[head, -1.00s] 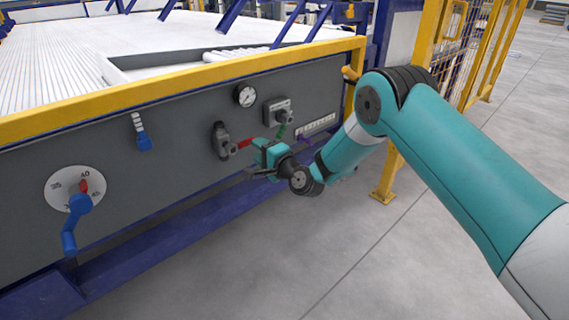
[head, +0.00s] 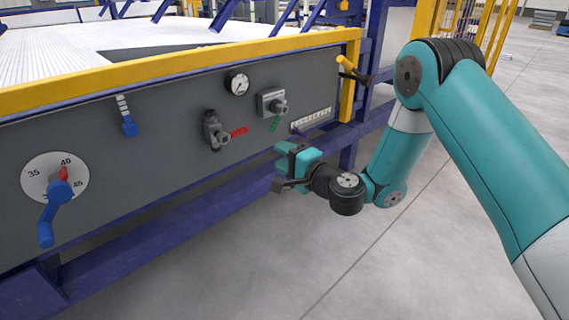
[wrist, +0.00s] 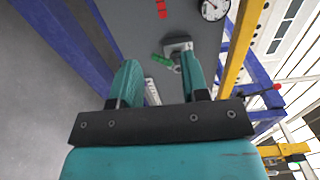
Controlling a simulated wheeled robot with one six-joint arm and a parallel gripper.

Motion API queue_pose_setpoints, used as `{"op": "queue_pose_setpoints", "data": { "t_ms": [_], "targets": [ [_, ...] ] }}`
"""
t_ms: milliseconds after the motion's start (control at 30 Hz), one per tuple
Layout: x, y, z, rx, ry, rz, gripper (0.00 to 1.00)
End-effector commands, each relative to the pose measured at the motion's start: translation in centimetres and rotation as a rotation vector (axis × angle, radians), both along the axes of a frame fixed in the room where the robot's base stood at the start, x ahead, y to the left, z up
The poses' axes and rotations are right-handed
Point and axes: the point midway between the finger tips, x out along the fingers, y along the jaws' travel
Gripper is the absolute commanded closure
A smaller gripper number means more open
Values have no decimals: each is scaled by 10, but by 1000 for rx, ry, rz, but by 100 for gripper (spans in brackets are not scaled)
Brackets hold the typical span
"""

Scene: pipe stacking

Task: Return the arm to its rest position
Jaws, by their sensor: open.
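My gripper (head: 281,168) is in front of the lower right part of the grey machine panel (head: 170,160), apart from it. In the wrist view my gripper (wrist: 160,75) has its two teal fingers spread with nothing between them. My teal arm is bent, with its elbow raised at the upper right of the head view. A valve with a red handle (head: 238,132) and a valve with a green handle (head: 276,123) are on the panel near the gripper. The green handle also shows in the wrist view (wrist: 161,60), beyond the fingers.
A dial with a blue crank (head: 55,210) is at the panel's left. A blue lever (head: 129,129) and a gauge (head: 237,83) are also on the panel. A yellow rail (head: 130,77) tops it. The floor (head: 270,270) in front is clear.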

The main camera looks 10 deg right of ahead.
Motion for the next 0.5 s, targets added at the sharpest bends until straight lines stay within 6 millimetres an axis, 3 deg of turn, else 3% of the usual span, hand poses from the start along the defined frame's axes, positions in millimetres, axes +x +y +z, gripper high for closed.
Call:
{"op": "queue_pose_setpoints", "data": {
  "t_ms": [333, 433, 500],
  "targets": [
    [-3, 5, 8, -16, -12, 25, 58],
    [-15, 22, 33, -80, -56, 123, 58],
    [-34, 40, 57, -167, -102, 240, 58]
  ]
}}
